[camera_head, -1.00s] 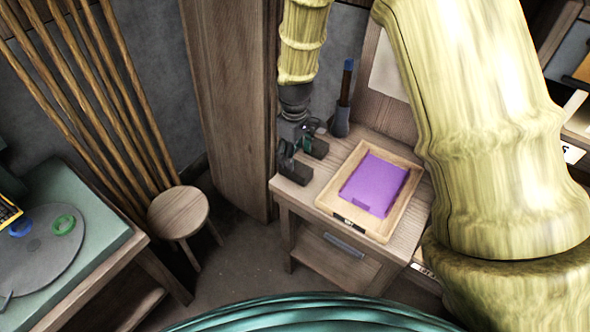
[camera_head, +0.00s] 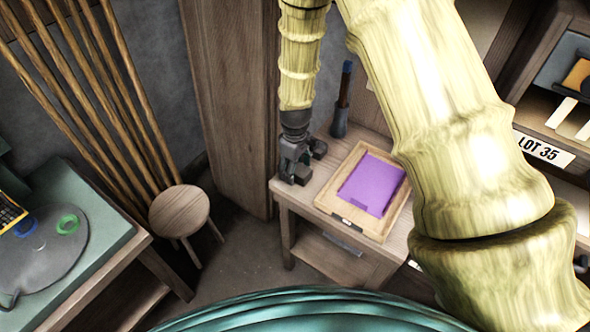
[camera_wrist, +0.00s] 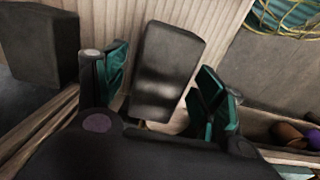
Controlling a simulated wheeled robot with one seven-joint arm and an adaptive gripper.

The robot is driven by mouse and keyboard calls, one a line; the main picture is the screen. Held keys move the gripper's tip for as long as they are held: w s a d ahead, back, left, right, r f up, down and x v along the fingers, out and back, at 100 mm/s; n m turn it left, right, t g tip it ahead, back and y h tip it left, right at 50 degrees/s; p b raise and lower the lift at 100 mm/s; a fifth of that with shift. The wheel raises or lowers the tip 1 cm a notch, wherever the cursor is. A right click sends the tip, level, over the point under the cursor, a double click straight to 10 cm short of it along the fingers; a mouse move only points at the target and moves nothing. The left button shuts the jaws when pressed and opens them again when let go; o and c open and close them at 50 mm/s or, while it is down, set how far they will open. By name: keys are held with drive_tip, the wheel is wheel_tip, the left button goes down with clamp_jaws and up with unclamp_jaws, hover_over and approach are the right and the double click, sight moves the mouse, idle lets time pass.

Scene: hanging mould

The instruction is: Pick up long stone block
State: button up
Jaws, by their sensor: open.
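A dark grey stone block (camera_wrist: 168,65) lies between the teal-padded fingers of my gripper (camera_wrist: 162,82) in the wrist view. The fingers are open on either side of it, with gaps showing. A second dark block (camera_wrist: 42,45) is at the upper left, outside the fingers. In the head view my gripper (camera_head: 293,158) is low at the back-left corner of the wooden table. One dark block (camera_head: 319,148) shows just right of it; the other is largely merged with the dark gripper there. I cannot tell from these views which block is the long one.
A wooden tray (camera_head: 347,216) with a purple sheet (camera_head: 372,185) is on the table, right of my gripper. A dark holder with a blue-tipped tool (camera_head: 339,122) stands behind.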

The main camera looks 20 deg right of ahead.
drive_tip(key=c, duration=1.5)
